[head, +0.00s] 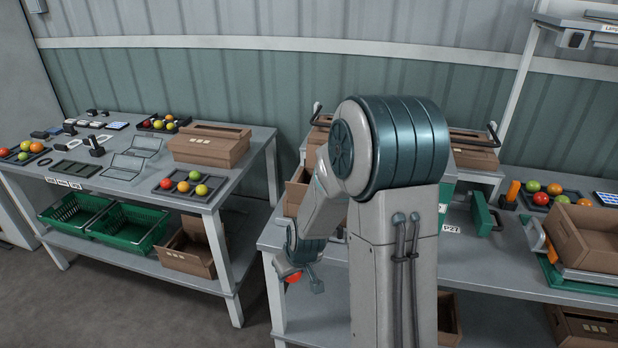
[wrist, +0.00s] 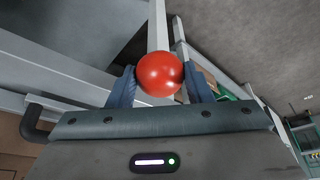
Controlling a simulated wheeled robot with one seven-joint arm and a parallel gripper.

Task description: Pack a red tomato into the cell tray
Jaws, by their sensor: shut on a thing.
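A red tomato (wrist: 160,74) is gripped between the two blue fingers of my gripper (wrist: 161,84) in the wrist view. In the head view the tomato (head: 293,278) shows low at the end of my arm, beside my gripper (head: 299,281), in front of the near left corner of the right-hand bench. Dark cell trays with red, orange, yellow or green tomatoes stand on the left bench: one near its front right (head: 214,181), one at the back (head: 148,124). Another dark tray (head: 573,193) stands on the right bench. I cannot tell which tray the task means.
Cardboard boxes stand on the left bench (head: 207,150) and on the right bench (head: 590,238). Green baskets (head: 125,232) sit on the left bench's lower shelf. An open floor gap lies between the benches. My arm hides the right bench's middle.

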